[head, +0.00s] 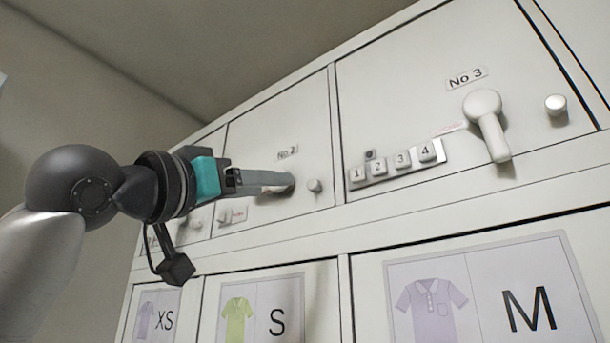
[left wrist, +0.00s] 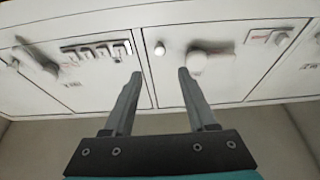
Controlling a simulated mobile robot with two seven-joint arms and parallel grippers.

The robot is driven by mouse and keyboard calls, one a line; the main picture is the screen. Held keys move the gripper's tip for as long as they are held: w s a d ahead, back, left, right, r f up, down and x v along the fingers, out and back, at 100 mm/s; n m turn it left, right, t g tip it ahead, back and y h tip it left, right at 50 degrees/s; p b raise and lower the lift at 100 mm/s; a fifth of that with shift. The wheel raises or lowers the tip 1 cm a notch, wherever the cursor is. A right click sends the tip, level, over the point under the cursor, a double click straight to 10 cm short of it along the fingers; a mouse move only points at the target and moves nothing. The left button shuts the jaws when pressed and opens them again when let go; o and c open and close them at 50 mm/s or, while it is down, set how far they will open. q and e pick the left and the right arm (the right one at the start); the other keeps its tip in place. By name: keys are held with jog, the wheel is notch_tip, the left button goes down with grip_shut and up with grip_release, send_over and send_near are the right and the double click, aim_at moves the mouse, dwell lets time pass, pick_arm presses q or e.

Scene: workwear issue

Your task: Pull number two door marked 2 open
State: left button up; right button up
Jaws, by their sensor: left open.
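Door number two, a white locker door (head: 290,115) with a "No 2" label, looks shut and flush with the cabinet front. It has a small round knob (head: 315,186) near its right edge and a lever handle whose grip is mostly hidden behind my left gripper (head: 284,182) in the head view. In the left wrist view, my open left gripper (left wrist: 160,73) points at the cabinet. The knob (left wrist: 160,48) shows between and beyond the fingertips, with the handle (left wrist: 208,62) just right of the right finger. I see no clear contact. My right gripper is out of view.
Door No 3 (head: 420,85), to the right, has a white handle (head: 487,120), a knob (head: 556,104) and a strip of buttons (head: 396,165). Below are panels with shirt pictures marked XS, S and M. A plain wall (head: 70,100) stands at left.

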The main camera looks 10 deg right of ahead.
aim_at(311, 184)
pick_arm(q)
jog(key=p+x, duration=0.5)
jog(key=x, duration=0.6)
grip_shut()
dwell(1.2)
